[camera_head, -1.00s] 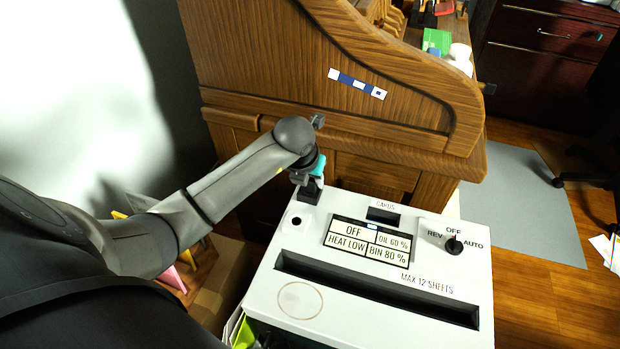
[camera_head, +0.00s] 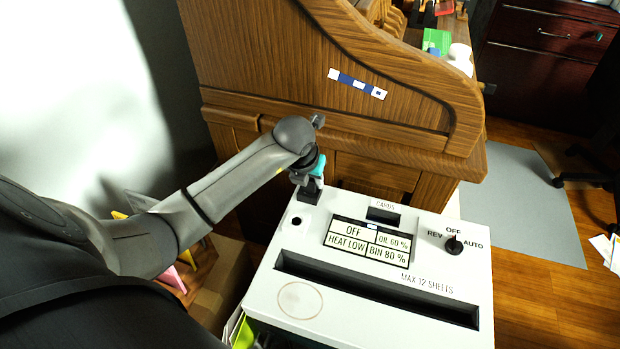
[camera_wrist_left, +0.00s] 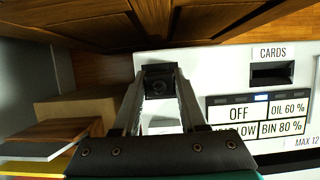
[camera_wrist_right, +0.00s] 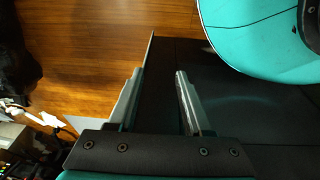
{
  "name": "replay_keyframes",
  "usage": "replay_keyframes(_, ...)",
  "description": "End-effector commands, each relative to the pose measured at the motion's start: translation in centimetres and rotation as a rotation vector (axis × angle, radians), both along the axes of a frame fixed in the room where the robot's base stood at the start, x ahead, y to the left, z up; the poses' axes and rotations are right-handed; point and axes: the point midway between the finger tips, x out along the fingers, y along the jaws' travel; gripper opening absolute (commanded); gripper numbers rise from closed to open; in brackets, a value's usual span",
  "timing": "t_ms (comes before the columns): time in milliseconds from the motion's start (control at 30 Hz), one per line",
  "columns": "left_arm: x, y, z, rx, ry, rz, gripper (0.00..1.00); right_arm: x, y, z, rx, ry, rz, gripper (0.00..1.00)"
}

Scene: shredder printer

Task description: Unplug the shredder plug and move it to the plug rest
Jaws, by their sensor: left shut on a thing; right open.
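My left gripper (camera_head: 309,186) is at the far left corner of the white shredder (camera_head: 350,312). A round dark hole (camera_head: 296,221) shows in the shredder top just nearer than the gripper. I cannot make out a plug rest. My right gripper (camera_wrist_right: 158,85) is open and empty in the right wrist view, away from the shredder.
A wooden desk (camera_head: 300,60) stands right behind the shredder. The shredder top carries a display (camera_head: 367,241), a card slot (camera_head: 383,215), a dial (camera_head: 453,245) and a long paper slot (camera_head: 375,289). A cardboard box (camera_head: 222,285) is at its left. Floor is open at the right.

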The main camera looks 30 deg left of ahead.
Motion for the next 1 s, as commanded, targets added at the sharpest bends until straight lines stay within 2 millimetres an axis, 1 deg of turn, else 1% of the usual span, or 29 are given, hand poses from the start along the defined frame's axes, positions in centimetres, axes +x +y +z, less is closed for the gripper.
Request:
replay_keyframes(467,-0.03,-0.01,-0.03,0.000,0.001,0.000,0.00,0.06,-0.01,0.02,0.000,-0.001,0.000,0.50)
replay_keyframes(567,-0.03,-0.01,-0.01,0.000,0.001,0.000,0.00,0.39,0.01,0.16,0.000,-0.006,0.001,0.50)
replay_keyframes(1000,0.03,0.00,0.89,0.001,-0.001,-0.001,0.00,0.12,-0.02,0.88,-0.001,-0.002,0.000,0.50)
